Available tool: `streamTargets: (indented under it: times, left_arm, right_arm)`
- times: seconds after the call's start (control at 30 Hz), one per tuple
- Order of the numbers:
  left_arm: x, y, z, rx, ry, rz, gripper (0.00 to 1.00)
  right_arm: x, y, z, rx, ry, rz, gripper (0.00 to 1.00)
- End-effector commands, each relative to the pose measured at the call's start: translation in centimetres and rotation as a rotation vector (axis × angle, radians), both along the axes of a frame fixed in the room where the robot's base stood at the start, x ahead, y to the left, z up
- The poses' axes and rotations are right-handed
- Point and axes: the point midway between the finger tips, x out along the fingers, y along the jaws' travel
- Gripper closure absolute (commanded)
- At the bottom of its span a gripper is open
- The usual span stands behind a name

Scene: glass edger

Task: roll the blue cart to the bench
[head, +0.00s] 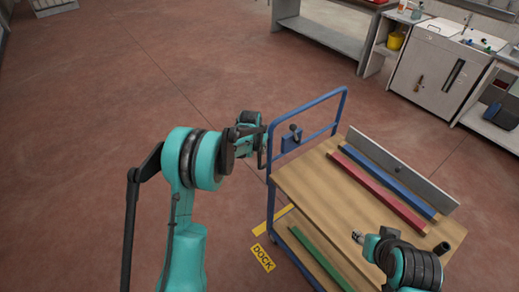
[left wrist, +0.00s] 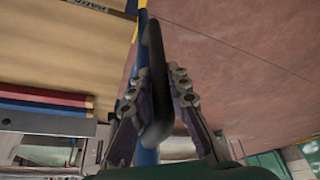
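The blue cart (head: 335,105) stands at the right in the head view, with a wooden deck and a blue tube handle frame. A small blue plate with a black knob sits on the frame. My left gripper (head: 262,146) is at the frame's left upright. In the left wrist view, the fingers of my left gripper (left wrist: 163,92) lie on either side of a dark curved bar (left wrist: 157,70), with a blue tube behind it. I cannot tell whether they press on it. My right gripper (head: 357,237) is over the deck's near part; its finger state is too small to tell.
A red bar (head: 375,185), a blue bar (head: 395,180) and a grey panel lie on the deck; a green bar (head: 320,258) is on the lower shelf. A yellow DOCK mark (head: 262,257) is on the floor. A grey bench (head: 325,37) stands at the back. Floor at left is clear.

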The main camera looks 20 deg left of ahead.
Motion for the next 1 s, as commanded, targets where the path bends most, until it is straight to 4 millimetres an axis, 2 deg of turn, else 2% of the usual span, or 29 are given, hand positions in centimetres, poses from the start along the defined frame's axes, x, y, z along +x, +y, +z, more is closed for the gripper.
streamTargets:
  times: [0.2,0.37,0.57,1.0]
  left_arm:
    - [-0.2,-0.2,0.0,0.000,0.000,-0.001,1.00]
    - [-1.2,-1.5,-0.1,-0.001,0.002,-0.003,1.00]
    - [-3.8,-4.8,-0.2,-0.002,0.005,-0.007,1.00]
    - [-11.3,-14.3,-0.2,0.000,0.004,-0.007,1.00]
  right_arm:
    - [0.0,0.0,0.0,0.000,0.000,0.000,0.60]
    - [0.0,0.0,-0.2,0.000,0.000,0.000,0.60]
    - [0.0,0.0,-0.7,0.000,0.000,0.000,0.60]
    - [0.0,0.0,-1.8,0.000,0.000,0.000,0.60]
